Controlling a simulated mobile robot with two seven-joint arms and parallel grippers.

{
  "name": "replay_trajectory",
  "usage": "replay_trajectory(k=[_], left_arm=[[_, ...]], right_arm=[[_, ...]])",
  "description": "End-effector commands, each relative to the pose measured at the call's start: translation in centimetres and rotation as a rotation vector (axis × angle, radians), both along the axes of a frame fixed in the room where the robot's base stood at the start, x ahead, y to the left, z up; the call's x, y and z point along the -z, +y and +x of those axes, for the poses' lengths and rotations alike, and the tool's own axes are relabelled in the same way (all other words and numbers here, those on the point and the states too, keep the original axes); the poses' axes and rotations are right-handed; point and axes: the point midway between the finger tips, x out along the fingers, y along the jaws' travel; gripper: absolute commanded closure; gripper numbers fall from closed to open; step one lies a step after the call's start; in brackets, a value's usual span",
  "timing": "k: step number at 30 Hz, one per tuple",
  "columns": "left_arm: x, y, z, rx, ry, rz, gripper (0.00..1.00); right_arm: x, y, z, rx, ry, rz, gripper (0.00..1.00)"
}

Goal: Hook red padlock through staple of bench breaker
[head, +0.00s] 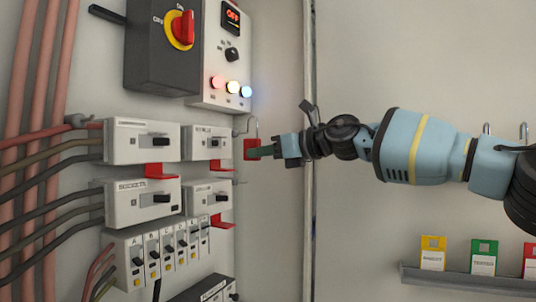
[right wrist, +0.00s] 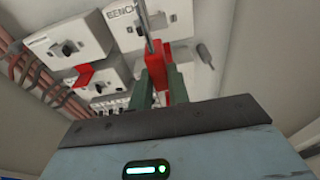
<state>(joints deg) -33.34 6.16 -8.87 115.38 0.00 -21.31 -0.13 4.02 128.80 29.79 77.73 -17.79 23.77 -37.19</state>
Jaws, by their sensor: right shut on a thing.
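The red padlock (head: 251,150) is held upright in the fingers of my right gripper (head: 262,151), its grey shackle pointing up. The right wrist view also shows the padlock (right wrist: 157,72) between the green fingers of the gripper (right wrist: 160,88). The bench breaker (head: 202,143) is the upper right white box, just left of the padlock; part of it shows in the right wrist view (right wrist: 128,22). The shackle is close to the breaker's right side. The staple is not clear, and I cannot tell whether the shackle passes through it. My left gripper is not in view.
Other white breakers sit left and below, including the sockets breaker (head: 138,202), with red tabs beneath some. A switch box with a red knob (head: 181,30) is above. A tag rack (head: 470,281) is at lower right. The wall behind my right arm is mostly bare.

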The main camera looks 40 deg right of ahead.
Motion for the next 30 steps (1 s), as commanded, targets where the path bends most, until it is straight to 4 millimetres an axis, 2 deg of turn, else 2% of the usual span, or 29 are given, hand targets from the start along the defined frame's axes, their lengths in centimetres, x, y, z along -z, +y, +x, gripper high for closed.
replay_trajectory(k=[18, 30], left_arm=[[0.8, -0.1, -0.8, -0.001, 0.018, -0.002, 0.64], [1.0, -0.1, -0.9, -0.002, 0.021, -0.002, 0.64]], right_arm=[[0.2, 1.4, 3.5, 0.001, 0.000, -0.001, 1.00], [0.1, 2.0, 4.7, 0.000, -0.001, -0.001, 1.00]])
